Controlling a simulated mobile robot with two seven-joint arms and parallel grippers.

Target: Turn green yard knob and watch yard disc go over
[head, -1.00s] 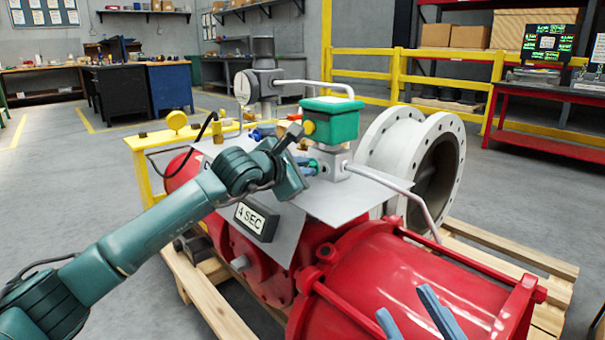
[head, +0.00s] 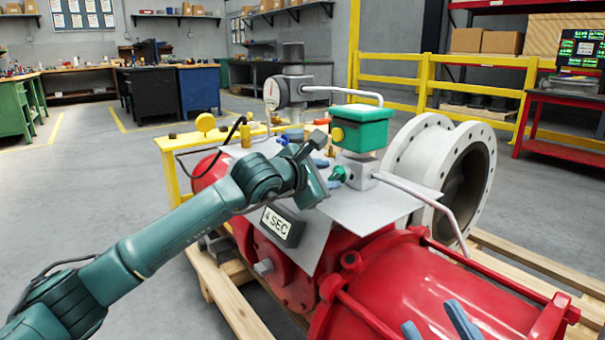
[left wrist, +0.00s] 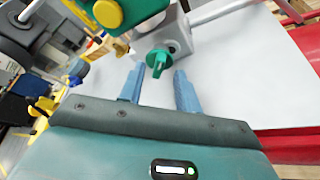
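The green knob (head: 338,175) sits on the grey block under the green box (head: 362,128). It also shows in the left wrist view (left wrist: 159,63). My left gripper (left wrist: 158,80) is open, its two blue fingers apart, with the knob just past and between the tips; I see no clear contact. In the head view my left gripper (head: 321,168) is beside the knob, partly hidden by its own wrist. My right gripper (head: 436,325) shows only two separated blue fingertips at the bottom edge. The white flanged valve body (head: 426,160) has a dark bore; I cannot make out a disc.
A grey plate (head: 375,212) with a "4 SEC" sign (head: 282,226) lies over the red actuator (head: 400,275). A bent grey pipe (head: 430,200) runs right of the knob. A round gauge (head: 272,94) stands behind. A wooden pallet (head: 235,305) lies beneath.

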